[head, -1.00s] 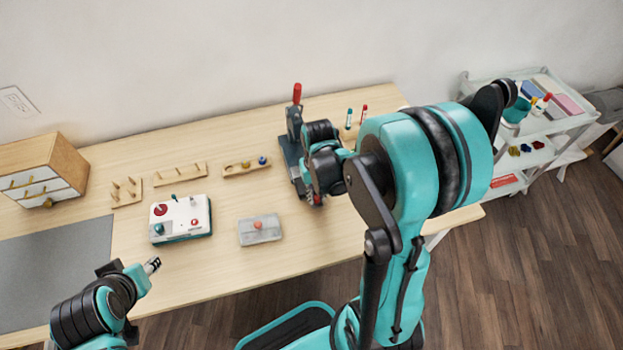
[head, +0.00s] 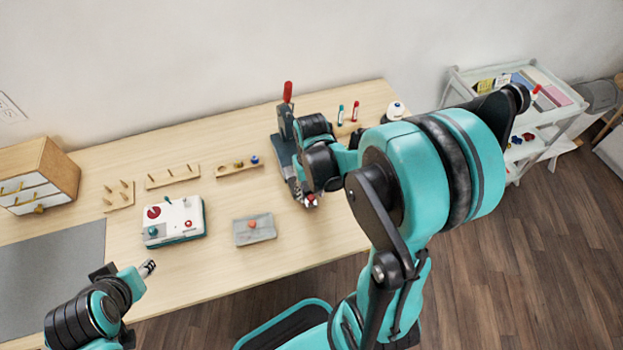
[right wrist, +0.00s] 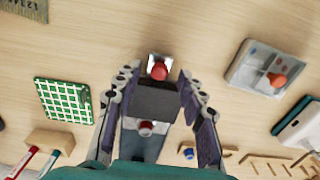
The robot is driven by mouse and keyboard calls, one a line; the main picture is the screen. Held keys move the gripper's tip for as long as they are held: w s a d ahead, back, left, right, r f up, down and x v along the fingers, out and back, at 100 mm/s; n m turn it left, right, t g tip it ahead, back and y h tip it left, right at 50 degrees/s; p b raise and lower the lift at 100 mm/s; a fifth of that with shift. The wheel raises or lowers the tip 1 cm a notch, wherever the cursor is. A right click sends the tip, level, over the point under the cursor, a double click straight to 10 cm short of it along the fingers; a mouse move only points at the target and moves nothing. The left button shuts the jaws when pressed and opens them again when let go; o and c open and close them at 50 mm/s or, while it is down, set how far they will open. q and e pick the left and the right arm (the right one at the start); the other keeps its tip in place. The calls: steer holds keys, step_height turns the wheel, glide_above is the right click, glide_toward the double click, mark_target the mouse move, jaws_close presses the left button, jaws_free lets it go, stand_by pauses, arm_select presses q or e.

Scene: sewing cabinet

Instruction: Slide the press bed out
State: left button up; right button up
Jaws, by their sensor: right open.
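The press (head: 284,122) stands at the back of the table, with a dark base and an upright lever with a red grip. My right gripper (right wrist: 157,82) is open over its front end. In the right wrist view its fingers are on either side of a dark block (right wrist: 155,100), apparently part of the press. A red knob on a pale plate (right wrist: 158,68) shows just ahead of the block, between the fingertips. I cannot tell whether the fingers touch anything. My right arm hides part of the press in the head view. My left gripper (head: 148,268) is near the table's front edge, far from the press.
A grey box with an orange knob (head: 254,229) and a white-and-teal device (head: 174,221) lie left of the press. Wooden racks (head: 172,176) stand behind them. A green grid block (right wrist: 62,100) lies beside the press. A white cart (head: 545,120) stands at the right.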

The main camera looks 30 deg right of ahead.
step_height(320, 180, up, 10)
steer(key=shift+r, duration=0.15)
steer(key=shift+s+a, duration=0.1)
stand_by(0.6)
steer(key=s+a+r+n+t, duration=0.2)
steer(key=s+a+t, duration=0.2)
steer(key=a+t, duration=0.3)
steer(key=shift+a+r+n, duration=0.3)
steer(key=shift+a+r, duration=0.1)
steer(key=shift+a, duration=0.35)
